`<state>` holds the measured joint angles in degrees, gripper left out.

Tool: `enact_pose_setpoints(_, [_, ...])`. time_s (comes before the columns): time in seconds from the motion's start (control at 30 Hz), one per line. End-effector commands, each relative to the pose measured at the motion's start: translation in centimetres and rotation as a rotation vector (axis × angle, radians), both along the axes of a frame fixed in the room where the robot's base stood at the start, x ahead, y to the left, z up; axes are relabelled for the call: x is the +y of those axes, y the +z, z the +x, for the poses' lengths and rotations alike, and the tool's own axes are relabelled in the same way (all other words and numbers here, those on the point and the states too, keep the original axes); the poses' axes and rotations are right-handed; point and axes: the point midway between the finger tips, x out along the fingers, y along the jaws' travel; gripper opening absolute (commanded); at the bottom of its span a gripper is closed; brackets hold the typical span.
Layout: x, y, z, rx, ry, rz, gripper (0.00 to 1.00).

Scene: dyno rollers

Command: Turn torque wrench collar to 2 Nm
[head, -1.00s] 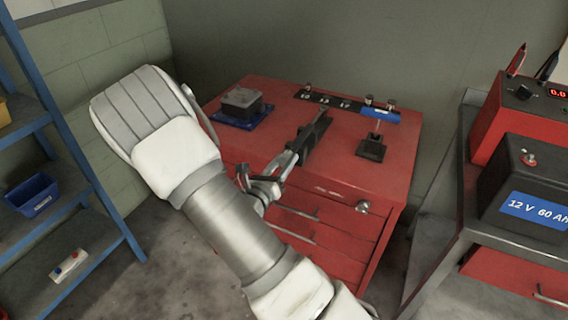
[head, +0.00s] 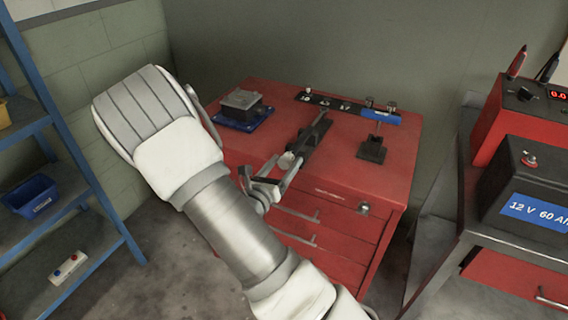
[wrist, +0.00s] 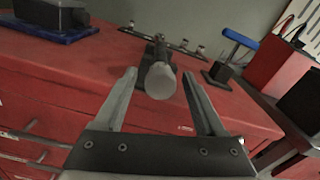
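The torque wrench (head: 313,136) lies on a dark holder on top of the red cabinet, its handle end towards me. In the wrist view its round, pale grey end (wrist: 160,82) faces the camera and shows between my fingertips. The collar's scale and numbers cannot be read. My gripper (head: 284,166) is at the cabinet's front edge, at the near end of the wrench. In the wrist view my gripper (wrist: 159,76) is open, with a gap on each side of the grey end. I see no finger touching it.
The red cabinet (head: 350,188) has drawers below. A dark block on a blue base (head: 242,120) stands left of the wrench. A blue-topped tool on a black stand (head: 371,148) stands right. A black socket rail (head: 318,97) lies behind. A battery (head: 530,185) stands far right, blue shelves (head: 90,205) left.

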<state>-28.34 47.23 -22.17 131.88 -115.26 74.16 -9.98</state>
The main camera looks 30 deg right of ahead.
Motion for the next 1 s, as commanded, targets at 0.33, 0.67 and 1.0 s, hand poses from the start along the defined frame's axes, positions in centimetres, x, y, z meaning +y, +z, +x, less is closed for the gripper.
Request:
enact_pose_setpoints(0.33, [0.7,0.0,-0.5,0.002,0.001,0.0,0.72])
enact_pose_setpoints(0.67, [6.4,0.0,-4.7,0.001,0.006,0.002,0.72])
enact_pose_setpoints(1.0, [12.1,0.0,-9.3,0.0,0.004,0.0,0.72])
